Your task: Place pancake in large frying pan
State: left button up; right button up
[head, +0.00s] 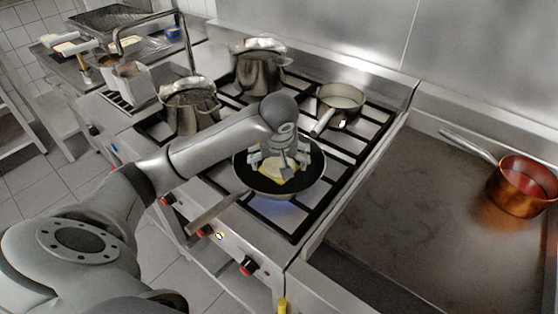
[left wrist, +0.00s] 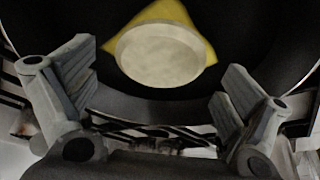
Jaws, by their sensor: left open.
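The large frying pan (head: 306,182) sits on the front burner of the stove, its handle pointing to the lower left. A pale round disc, which looks like the pancake (left wrist: 160,53), lies on a yellow piece with pointed corners inside the dark pan (left wrist: 272,28). In the head view the pancake (head: 276,172) is partly hidden by my gripper. My left gripper (head: 279,168) is over the pan, pointing down. Its two fingers (left wrist: 160,82) are spread wide in the left wrist view, with nothing between them. My right gripper is not in view.
A blue flame (head: 285,206) shows under the pan. Steel pots (head: 258,68) and (head: 188,106) stand behind it, and a saucepan (head: 340,103) stands at the back right. A copper pan (head: 522,188) is on the right-hand surface, which is otherwise clear.

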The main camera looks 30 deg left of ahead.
pick_arm(q)
jog(key=v, duration=1.1)
jog(key=shift+s, duration=0.15)
jog(key=shift+d+r, duration=0.1)
